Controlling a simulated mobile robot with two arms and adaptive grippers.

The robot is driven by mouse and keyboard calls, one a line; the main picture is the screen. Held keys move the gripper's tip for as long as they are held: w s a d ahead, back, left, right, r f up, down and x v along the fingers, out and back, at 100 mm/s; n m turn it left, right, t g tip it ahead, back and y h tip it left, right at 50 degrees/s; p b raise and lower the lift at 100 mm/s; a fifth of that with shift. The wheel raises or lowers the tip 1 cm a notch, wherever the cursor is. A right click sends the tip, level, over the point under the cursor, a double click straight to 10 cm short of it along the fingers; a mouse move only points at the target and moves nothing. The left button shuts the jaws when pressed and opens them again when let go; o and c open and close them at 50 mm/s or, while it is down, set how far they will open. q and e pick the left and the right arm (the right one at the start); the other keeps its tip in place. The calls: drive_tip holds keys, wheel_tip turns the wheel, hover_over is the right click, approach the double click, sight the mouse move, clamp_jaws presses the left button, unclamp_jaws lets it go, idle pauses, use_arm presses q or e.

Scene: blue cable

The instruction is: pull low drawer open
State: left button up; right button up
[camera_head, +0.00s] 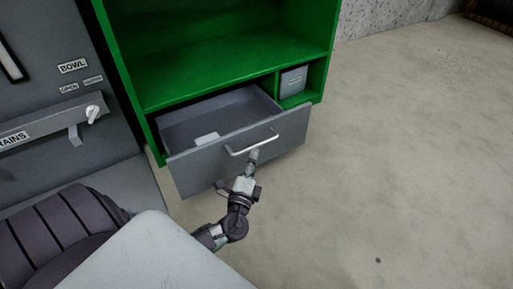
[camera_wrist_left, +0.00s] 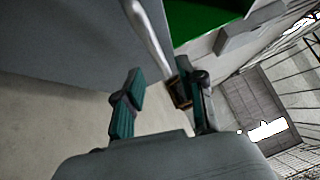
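The low grey drawer (camera_head: 240,150) in the green cabinet stands pulled out, with its inside visible. Its metal bar handle (camera_head: 252,142) is on the front panel. My left gripper (camera_head: 253,156) is at the handle in the head view. In the left wrist view, its two fingers (camera_wrist_left: 160,98) are spread apart. The handle bar (camera_wrist_left: 150,40) runs down from the top to the right finger there; I cannot tell whether they touch. My right gripper is in neither view.
The green cabinet (camera_head: 225,70) has an empty shelf above the drawer and a small grey box (camera_head: 293,81) in a side compartment. A small white item (camera_head: 207,139) lies in the drawer. A grey unit with labels (camera_head: 73,66) stands left. The floor at right is clear.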

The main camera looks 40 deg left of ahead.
use_arm(q)
drive_tip(key=v, duration=0.6)
drive_tip(key=shift+s+d, duration=0.1)
drive_tip(key=shift+s, duration=0.05)
